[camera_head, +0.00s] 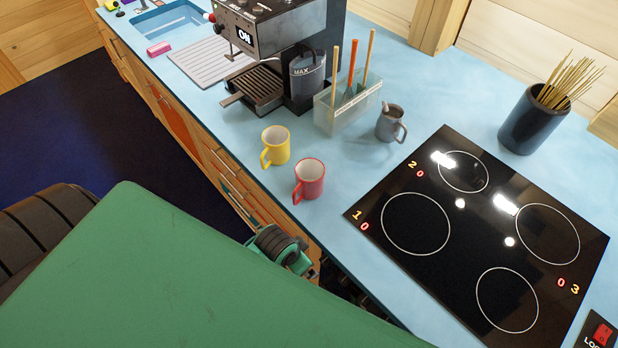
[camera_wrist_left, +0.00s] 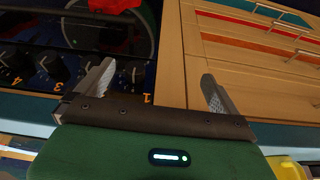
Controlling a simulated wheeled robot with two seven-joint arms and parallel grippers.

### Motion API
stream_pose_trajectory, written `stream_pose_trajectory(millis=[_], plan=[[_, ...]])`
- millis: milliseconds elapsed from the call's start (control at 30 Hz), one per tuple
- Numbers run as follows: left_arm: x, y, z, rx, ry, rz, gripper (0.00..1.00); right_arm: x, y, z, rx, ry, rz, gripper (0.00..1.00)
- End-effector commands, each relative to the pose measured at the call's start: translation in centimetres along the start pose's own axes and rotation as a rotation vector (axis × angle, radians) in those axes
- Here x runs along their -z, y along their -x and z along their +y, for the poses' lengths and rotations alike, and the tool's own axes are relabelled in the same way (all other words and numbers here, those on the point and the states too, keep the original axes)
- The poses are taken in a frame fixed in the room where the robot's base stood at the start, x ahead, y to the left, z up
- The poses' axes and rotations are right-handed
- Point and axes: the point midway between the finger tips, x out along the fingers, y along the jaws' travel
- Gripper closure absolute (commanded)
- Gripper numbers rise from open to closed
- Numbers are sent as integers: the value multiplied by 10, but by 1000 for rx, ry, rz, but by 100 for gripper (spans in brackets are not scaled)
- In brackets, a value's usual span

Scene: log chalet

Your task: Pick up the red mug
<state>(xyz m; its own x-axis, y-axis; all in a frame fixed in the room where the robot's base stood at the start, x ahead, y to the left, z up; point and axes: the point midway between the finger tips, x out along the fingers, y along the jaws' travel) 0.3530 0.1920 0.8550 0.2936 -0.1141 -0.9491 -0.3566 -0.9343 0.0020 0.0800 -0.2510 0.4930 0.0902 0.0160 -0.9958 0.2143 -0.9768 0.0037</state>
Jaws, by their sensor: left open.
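The red mug (camera_head: 309,180) stands upright on the light blue countertop near its front edge, its handle toward the lower left. In the head view, a black and green part of my left arm shows below the mug, in front of the counter edge; its fingers cannot be made out there. In the left wrist view my left gripper (camera_wrist_left: 152,92) is open, with nothing between its two fingers. It faces the cabinet front, and I cannot make out the red mug there. My right gripper is in neither view.
A yellow mug (camera_head: 275,146) stands just left of the red one, and a grey mug (camera_head: 390,124) behind to the right. A utensil holder (camera_head: 345,112), a coffee machine (camera_head: 268,48) and a black hob (camera_head: 480,235) are around. Wooden drawers (camera_wrist_left: 250,65) fill the wrist view's right.

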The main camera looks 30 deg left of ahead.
Motion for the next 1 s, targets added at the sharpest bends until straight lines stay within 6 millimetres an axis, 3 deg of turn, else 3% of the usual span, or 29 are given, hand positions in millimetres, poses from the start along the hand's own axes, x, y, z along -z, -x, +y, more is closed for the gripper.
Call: stream_pose_trajectory(millis=[33, 200, 633, 833, 1000], plan=[[12, 23, 2, -6, -20, 18, 1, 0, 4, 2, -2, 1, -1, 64], [60, 86, 18, -55, -182, 80, 1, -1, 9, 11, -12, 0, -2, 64], [147, 116, 47, -165, -758, 144, 1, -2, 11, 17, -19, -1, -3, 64], [173, 124, 39, -186, -1038, 111, 1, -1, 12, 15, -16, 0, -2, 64], [188, 134, 19, -195, -1243, 53, 1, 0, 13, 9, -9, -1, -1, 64]])
